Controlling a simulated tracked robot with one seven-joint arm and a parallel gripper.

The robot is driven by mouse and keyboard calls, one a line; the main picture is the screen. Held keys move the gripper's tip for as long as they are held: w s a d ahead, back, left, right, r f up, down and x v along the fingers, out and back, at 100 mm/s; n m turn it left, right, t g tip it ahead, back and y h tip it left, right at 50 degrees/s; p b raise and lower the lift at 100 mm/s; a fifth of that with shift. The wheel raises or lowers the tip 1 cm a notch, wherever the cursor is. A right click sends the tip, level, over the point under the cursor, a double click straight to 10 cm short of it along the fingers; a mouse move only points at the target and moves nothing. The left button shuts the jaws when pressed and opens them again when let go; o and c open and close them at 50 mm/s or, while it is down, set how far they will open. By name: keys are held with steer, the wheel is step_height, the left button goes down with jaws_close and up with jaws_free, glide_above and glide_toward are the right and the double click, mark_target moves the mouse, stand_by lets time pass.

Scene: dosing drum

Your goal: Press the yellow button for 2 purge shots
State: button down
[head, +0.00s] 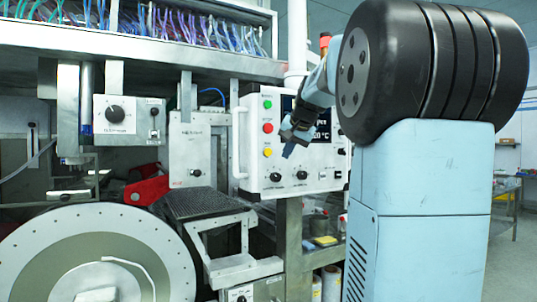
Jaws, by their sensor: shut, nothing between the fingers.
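The yellow button (267,153) is the lowest of three round buttons on the left side of the white control panel (255,184). A red button (267,128) is above it and a green button (267,104) is at the top. My gripper (288,151) is shut and empty, in front of the panel. In the picture it is just right of the yellow button and apart from it. It hides part of the panel's dark display (322,130). How far its tip is from the panel face, I cannot tell.
Two dark knobs (302,175) sit below the buttons. A vertical handle (239,143) stands out at the panel's left edge. A large round drum (28,243) fills the lower left. A dark ribbed tray (200,203) is between drum and panel.

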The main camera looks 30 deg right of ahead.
mark_target(268, 152)
steer(key=w, duration=0.8)
steer(key=shift+w+a, duration=0.15)
steer(key=shift+w, duration=0.1)
steer(key=shift+w, duration=0.15)
stand_by(1.9)
steer(key=shift+w, duration=0.25)
steer(key=shift+w, duration=0.4)
stand_by(0.8)
steer(key=shift+s, duration=0.8)
stand_by(0.3)
